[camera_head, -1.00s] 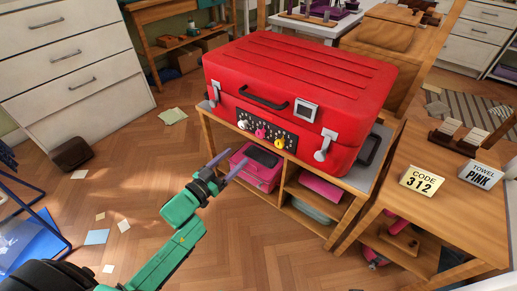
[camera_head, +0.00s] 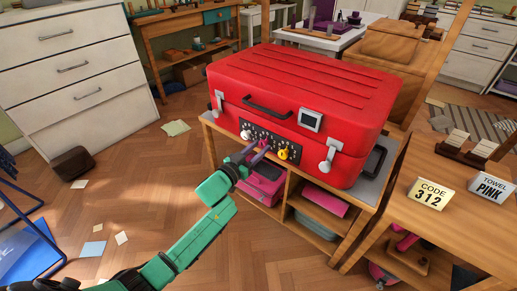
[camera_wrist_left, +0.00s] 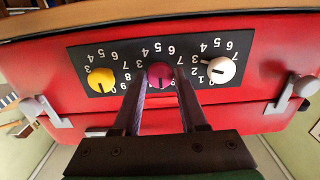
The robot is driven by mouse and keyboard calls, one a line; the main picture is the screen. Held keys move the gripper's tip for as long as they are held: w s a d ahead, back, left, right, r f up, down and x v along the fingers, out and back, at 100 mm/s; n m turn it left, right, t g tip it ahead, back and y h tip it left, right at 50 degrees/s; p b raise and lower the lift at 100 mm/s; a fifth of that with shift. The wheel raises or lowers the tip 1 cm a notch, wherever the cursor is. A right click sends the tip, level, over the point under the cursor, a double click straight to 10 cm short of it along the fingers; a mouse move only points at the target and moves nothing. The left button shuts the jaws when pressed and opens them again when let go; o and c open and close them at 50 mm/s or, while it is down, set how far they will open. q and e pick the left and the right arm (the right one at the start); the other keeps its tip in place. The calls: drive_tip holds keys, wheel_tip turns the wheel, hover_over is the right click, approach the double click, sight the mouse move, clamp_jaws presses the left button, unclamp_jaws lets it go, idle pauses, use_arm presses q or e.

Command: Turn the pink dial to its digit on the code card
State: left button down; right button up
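The red suitcase (camera_head: 300,100) lies on a low wooden shelf unit, its black dial panel (camera_head: 262,138) facing me. My left gripper (camera_head: 259,151) is at the panel, fingers open on either side of the pink dial. The head view hides most of that dial. The wrist view is upside down and shows the pink dial (camera_wrist_left: 160,75) between the two fingertips (camera_wrist_left: 161,74); I cannot tell whether they touch it. The white dial (camera_wrist_left: 221,70) and yellow dial (camera_wrist_left: 101,80) flank it. The fingers hide some pink dial digits. The code card (camera_head: 432,194) reads 312. My right gripper is out of view.
A towel card (camera_head: 491,186) reading PINK stands beside the code card on the wooden table (camera_head: 400,215) at right. Silver latches (camera_head: 329,155) stick out from the suitcase front. A pink case (camera_head: 264,185) sits on the shelf under it.

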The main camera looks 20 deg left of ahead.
use_arm(q)
drive_tip(key=shift+m, duration=0.4)
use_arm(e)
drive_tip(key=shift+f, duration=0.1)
use_arm(q)
drive_tip(key=shift+m, duration=1.4)
drive_tip(key=shift+f+m, duration=0.1)
drive_tip(key=shift+m, duration=1.5)
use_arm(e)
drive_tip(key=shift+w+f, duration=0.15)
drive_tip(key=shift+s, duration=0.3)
